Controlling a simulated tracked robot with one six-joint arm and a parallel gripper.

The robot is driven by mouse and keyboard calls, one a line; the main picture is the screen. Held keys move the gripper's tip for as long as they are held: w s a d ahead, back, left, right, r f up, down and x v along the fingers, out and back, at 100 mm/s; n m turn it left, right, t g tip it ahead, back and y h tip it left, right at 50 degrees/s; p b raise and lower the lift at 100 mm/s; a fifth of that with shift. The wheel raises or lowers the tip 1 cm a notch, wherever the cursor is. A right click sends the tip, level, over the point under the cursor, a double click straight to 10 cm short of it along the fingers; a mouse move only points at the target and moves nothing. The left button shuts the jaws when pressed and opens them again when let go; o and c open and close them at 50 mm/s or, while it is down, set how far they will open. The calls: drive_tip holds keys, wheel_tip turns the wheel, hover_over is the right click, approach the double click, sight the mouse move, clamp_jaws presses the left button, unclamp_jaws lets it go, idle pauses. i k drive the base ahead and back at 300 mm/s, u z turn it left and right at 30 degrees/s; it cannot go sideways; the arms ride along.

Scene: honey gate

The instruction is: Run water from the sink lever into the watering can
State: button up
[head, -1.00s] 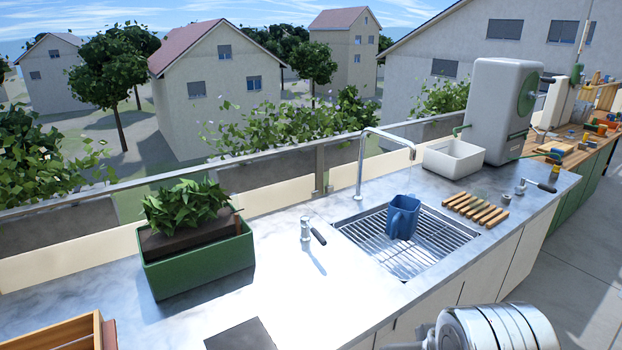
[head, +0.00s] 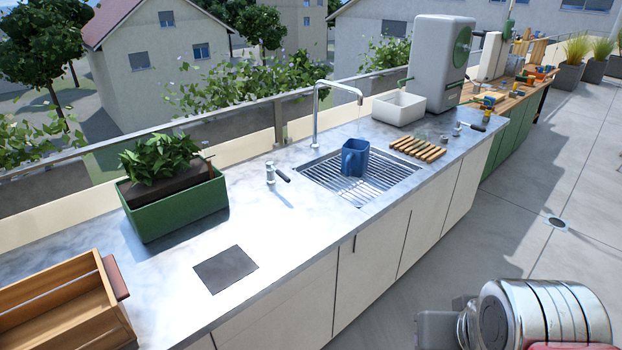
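The blue watering can (head: 355,157) stands upright on the slatted rack of the sink (head: 385,186). The chrome spout (head: 316,112) arches over the sink, with its tip above the can; I see no water stream from it. A small chrome lever tap with a dark handle (head: 271,174) stands on the counter left of the sink. A second chrome fitting with a dark handle (head: 470,127) stands right of the sink. My arm shows as a banded metal part at the bottom right, away from the counter. My gripper's fingers are not in view.
A green planter (head: 180,212) and a wooden crate (head: 62,308) stand on the counter to the left, with a dark plate (head: 225,269) nearby. Wooden slats (head: 418,149) and a white basin (head: 398,108) are beyond the sink. The paved floor (head: 420,270) beside the counter is clear.

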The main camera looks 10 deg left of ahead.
sight(270, 165)
drive_tip(key=z, duration=0.25)
drive_tip(key=k, duration=0.65)
drive_tip(key=z, duration=0.15)
drive_tip(key=i, duration=1.6)
drive_tip(key=u, duration=1.1)
drive_tip(key=i, duration=0.7)
drive_tip(key=u, duration=0.55)
